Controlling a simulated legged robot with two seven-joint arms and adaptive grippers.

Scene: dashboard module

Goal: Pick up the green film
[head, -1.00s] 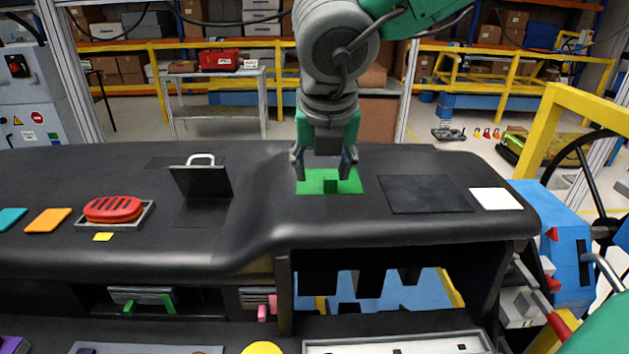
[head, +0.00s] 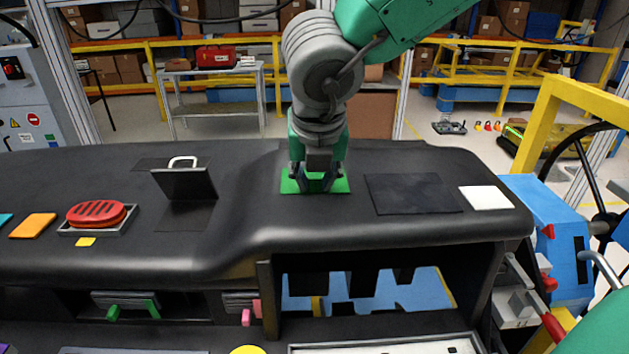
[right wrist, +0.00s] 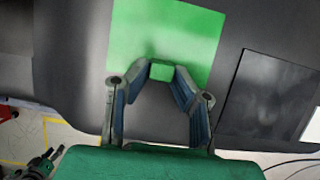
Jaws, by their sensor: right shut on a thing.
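The green film (head: 341,187) is a flat green square on top of the black dashboard, with a small green tab standing up from it. My right gripper (head: 315,185) points down over the film and is shut on the tab. In the right wrist view the fingertips (right wrist: 160,72) meet at the tab, and the film (right wrist: 165,30) spreads out beyond them. The film looks flat on the dashboard; I cannot tell whether it is lifted at all. My left gripper is not in view.
A black square sheet (head: 412,193) and a white square (head: 486,197) lie to the right of the film. A raised black flap with a white handle (head: 184,182) and a red slotted piece in a grey tray (head: 96,213) lie to the left. The dashboard's front edge drops to open compartments.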

